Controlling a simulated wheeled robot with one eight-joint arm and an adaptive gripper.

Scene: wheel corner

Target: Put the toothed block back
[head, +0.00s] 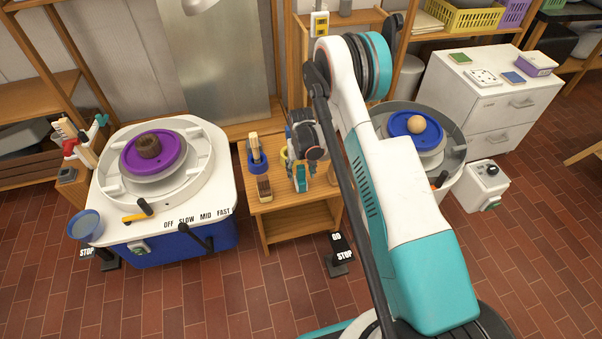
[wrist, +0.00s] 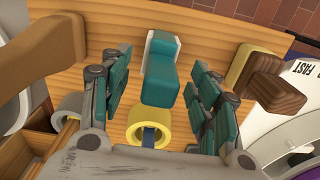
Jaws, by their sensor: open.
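My gripper (wrist: 160,82) is open over the small wooden table (head: 287,202). In the wrist view a teal block with a pale edge (wrist: 160,72) lies between the spread fingers; I cannot tell whether they touch it. To its right, outside the fingers, lies a two-tone block (wrist: 268,82), dark brown with a pale yellow side. It shows in the head view (head: 264,188) near the table's left front. Teeth are not clear on either block, so I cannot tell which is the toothed one. In the head view my gripper and arm hide part of the tabletop.
A blue holder with a wooden tool (head: 254,150) stands at the table's back left. A yellow ring-shaped piece (wrist: 148,128) lies near my gripper. The left wheel (head: 160,205) bears a brown ribbed piece (head: 147,146) on a purple disc. The right wheel (head: 452,150) stands behind my arm.

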